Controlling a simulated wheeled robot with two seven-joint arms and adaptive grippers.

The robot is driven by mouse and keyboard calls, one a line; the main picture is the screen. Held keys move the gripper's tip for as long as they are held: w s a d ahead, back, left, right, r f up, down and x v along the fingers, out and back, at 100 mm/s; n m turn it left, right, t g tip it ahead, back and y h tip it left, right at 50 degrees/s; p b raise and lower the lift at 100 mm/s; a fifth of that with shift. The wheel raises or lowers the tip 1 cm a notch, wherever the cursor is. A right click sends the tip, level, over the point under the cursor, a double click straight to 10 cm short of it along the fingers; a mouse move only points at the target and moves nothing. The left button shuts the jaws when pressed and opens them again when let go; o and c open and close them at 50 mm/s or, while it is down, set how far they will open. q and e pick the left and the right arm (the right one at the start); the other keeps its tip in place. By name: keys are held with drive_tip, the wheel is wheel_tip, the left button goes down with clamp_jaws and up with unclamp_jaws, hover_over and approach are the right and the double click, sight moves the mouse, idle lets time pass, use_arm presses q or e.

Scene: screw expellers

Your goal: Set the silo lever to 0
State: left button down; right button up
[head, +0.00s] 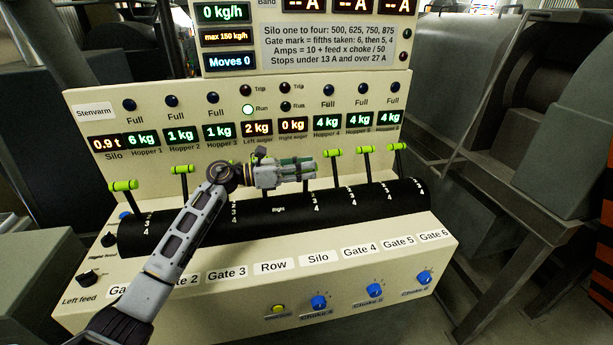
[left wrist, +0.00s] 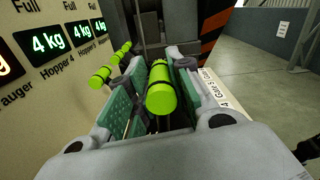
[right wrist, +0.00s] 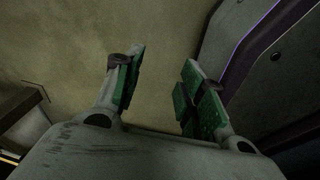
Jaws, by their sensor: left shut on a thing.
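The control panel (head: 90,115) carries a row of levers with lime-green handles above a black drum (head: 200,215). My left gripper (head: 308,170) is at the middle of the row, shut around a green handle (left wrist: 160,92) that lies between its fingers in the left wrist view. By its place before the Gate 4 lever (head: 333,153), this looks like the silo lever, above the "Silo" label (head: 318,257). Its scale mark is partly hidden and cannot be read. My right gripper (right wrist: 158,85) is open and empty, seen only in the right wrist view.
The Gate 5 (head: 365,150) and Gate 6 (head: 397,147) levers stand close to the right. Gate 1 (head: 123,185) and Gate 2 (head: 181,170) levers are at the left. My left forearm hides part of the drum and labels. Blue choke knobs (head: 319,302) sit low in front.

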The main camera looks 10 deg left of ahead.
use_arm(q)
drive_tip(key=shift+w+a+f+n, duration=0.2)
drive_tip(key=shift+w+n, duration=0.2)
drive_tip(key=shift+w, duration=0.2)
drive_tip(key=shift+w+a+f+n, duration=0.2)
drive_tip(key=shift+w+n, duration=0.2)
drive_tip(key=shift+w, duration=0.15)
drive_tip(key=c, duration=1.3)
unclamp_jaws()
drive_tip(key=v, duration=1.2)
drive_tip(key=shift+r, duration=0.25)
use_arm(e)
drive_tip(key=shift+w+a+f, duration=0.1)
drive_tip(key=shift+a+f, duration=0.05)
drive_tip(key=shift+a, duration=0.55)
